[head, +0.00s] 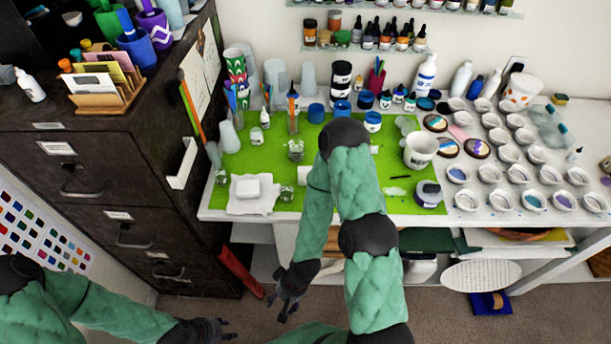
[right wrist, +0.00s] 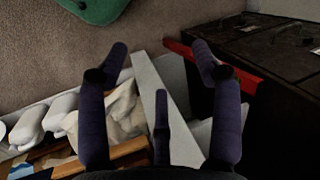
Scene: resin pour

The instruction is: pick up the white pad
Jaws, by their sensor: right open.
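What looks like the white pad (head: 252,193) lies at the left end of the green mat, a white sheet with a small white block on it. My right gripper (head: 287,303) hangs low in front of the table's front edge, below and in front of the pad, open and empty. In the right wrist view its spread fingers (right wrist: 160,60) show with nothing between them; the pad cannot be made out there. My left gripper (head: 229,329) is at the bottom left, over the floor, open and empty, away from the table.
The green mat (head: 268,158) carries jars, cups and a white mug (head: 420,150). Several small cups stand at the right. A dark drawer cabinet (head: 105,190) closes off the left. A red object (head: 240,272) leans beside it. The right wrist view shows a lower shelf with white bundles (right wrist: 110,115).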

